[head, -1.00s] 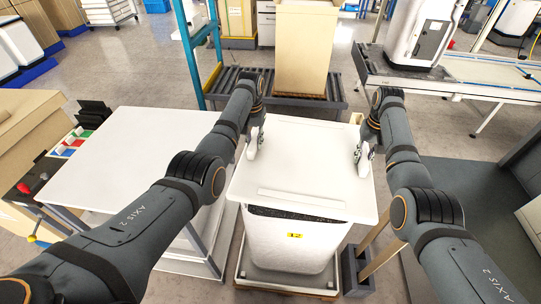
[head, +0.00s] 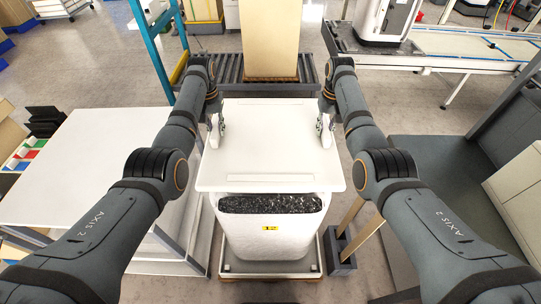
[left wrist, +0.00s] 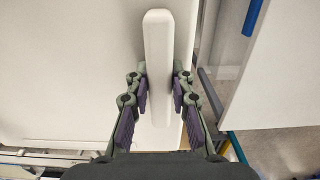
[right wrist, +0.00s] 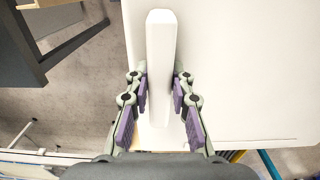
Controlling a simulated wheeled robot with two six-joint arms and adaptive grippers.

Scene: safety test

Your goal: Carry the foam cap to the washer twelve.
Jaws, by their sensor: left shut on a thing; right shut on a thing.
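The foam cap (head: 268,146) is a white flat slab with a raised grip block near each side. It is held level above washer twelve (head: 270,247), a white body with a yellow "12" label. A dark speckled strip of the washer shows below the cap's near edge. I cannot tell whether they touch. My left gripper (head: 215,132) is shut on the cap's left block, which shows in the left wrist view (left wrist: 158,60). My right gripper (head: 326,130) is shut on the right block, seen in the right wrist view (right wrist: 160,60). The washer's back is hidden.
A white table (head: 88,185) stands to the left. A roller conveyor (head: 215,78) with a tall cardboard-coloured box (head: 269,35) is behind. A dark grey post foot (head: 341,255) stands close at the washer's right, and a grey platform (head: 430,165) lies further right.

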